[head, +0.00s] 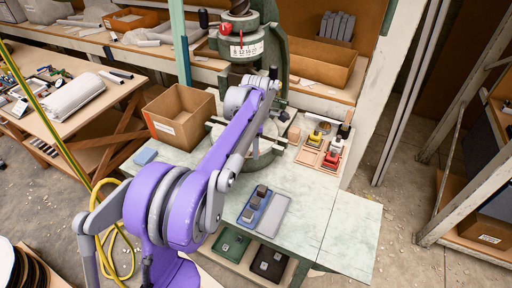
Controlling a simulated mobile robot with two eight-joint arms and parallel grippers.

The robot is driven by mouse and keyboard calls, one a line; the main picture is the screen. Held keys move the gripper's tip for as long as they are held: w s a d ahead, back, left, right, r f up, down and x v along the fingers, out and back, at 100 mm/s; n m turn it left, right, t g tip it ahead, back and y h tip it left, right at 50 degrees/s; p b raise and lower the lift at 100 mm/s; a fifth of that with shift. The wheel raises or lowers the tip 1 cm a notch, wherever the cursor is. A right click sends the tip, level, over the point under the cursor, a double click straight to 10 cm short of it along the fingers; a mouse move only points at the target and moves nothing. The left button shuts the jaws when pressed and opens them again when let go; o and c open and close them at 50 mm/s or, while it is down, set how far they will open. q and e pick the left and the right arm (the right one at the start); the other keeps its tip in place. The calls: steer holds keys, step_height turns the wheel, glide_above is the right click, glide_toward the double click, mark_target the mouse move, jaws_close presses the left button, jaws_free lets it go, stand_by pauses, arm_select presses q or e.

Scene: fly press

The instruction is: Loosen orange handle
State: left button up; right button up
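A green fly press (268,48) stands at the back of the pale green bench. A small red-orange knob (226,28) shows on the left of its head, above a white number scale; I see no other clearly orange handle. My purple and grey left arm reaches up across the picture in front of the press. Its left gripper (273,74) is small and dark against the press, below and right of the red-orange knob and apart from it in the picture. I cannot tell whether its fingers are open. The arm hides the lower press. My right gripper is not in view.
A cardboard box (182,115) stands left of the press. A wooden tray (310,158) with red and yellow items lies right of it. A blue tray (254,208) with grey blocks lies near the front. The bench's right front (345,228) is clear.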

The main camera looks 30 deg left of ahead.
arm_select(q)
steer(key=shift+o, duration=1.1)
steer(key=shift+r, duration=0.1)
step_height(320, 180, up, 11)
steer(key=shift+f+p, duration=0.2)
steer(key=shift+p, duration=0.2)
